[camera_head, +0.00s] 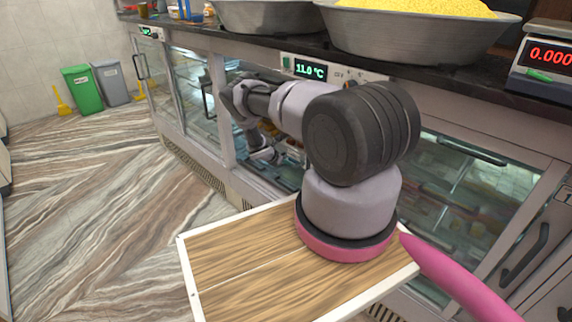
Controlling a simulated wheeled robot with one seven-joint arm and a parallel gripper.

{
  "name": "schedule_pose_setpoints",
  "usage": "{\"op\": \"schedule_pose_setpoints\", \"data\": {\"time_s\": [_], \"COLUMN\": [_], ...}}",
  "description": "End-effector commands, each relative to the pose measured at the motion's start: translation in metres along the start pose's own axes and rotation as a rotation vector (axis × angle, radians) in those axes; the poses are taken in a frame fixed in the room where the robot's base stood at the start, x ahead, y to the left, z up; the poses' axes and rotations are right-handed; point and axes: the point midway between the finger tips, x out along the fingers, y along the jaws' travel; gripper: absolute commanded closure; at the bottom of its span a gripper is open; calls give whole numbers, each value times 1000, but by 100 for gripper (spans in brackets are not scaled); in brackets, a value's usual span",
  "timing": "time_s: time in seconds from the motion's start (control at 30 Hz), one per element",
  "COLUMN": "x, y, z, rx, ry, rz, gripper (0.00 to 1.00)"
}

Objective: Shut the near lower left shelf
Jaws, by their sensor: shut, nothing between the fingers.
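The glass-fronted counter (228,150) runs along the right, with sweets on shelves behind its glass. The near lower left shelf appears to be in the bay behind my arm. My arm hides much of that bay, and I cannot tell how far the shelf stands out. My gripper (268,154) is small in view at the front of this bay, beyond my elbow. It is shut with nothing held. I cannot tell whether it touches the shelf. Some sweets (292,150) show just right of it.
Steel bowls stand on the dark countertop, the near one (410,35) heaped with yellow grains. A scale (545,60) is at the right. Black handles (525,255) stick out from the counter front. Green (82,90) and grey (111,83) bins stand far left. The striped floor (90,190) is clear.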

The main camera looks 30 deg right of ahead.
Motion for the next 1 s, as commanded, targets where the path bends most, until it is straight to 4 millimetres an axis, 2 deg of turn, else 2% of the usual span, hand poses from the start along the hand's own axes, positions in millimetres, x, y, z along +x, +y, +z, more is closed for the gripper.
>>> {"op": "schedule_pose_setpoints", "data": {"time_s": [0.03,0.27,0.47,0.5,0.8,1.0], "x": [2,0,-18,-23,-92,-117], "y": [0,1,4,4,5,4], "z": [5,5,-13,-18,-19,-19], "rx": [1,1,3,4,4,6], "ry": [-6,-8,-3,-3,-2,-1], "rz": [2,2,0,-2,-3,-4], "gripper": [100,100,100,100,100,100]}}
